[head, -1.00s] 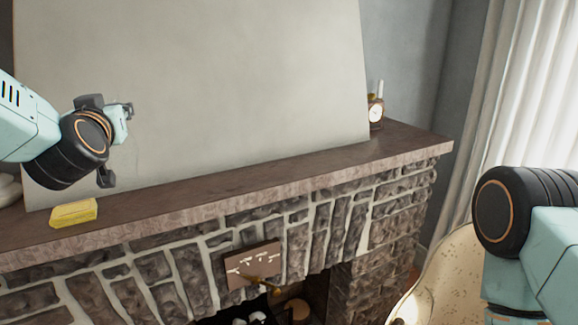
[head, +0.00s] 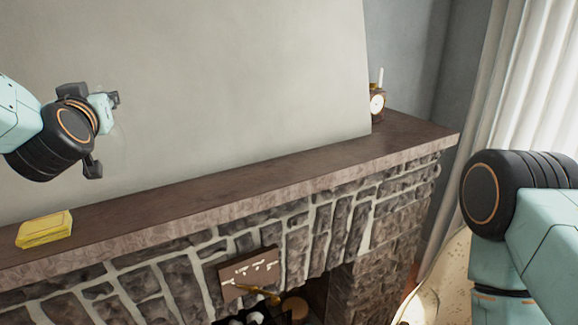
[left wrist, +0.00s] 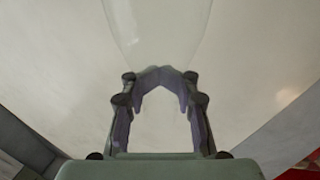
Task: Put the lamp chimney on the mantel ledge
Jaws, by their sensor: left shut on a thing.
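The lamp chimney is clear glass; its pale outline shows in the left wrist view (left wrist: 160,35), just beyond the fingertips. In the head view it is almost invisible against the pale wall panel. My left gripper (head: 110,101) is shut on it, held above the left part of the mantel ledge (head: 225,191). In the left wrist view my left gripper's fingers (left wrist: 160,74) close around the glass's near end. The ledge is a long brown slab on a stone fireplace. My right arm shows at the right, but its gripper is out of view.
A yellow block-like object (head: 45,230) lies on the ledge at the left. A small sign (head: 250,272) is below the ledge.

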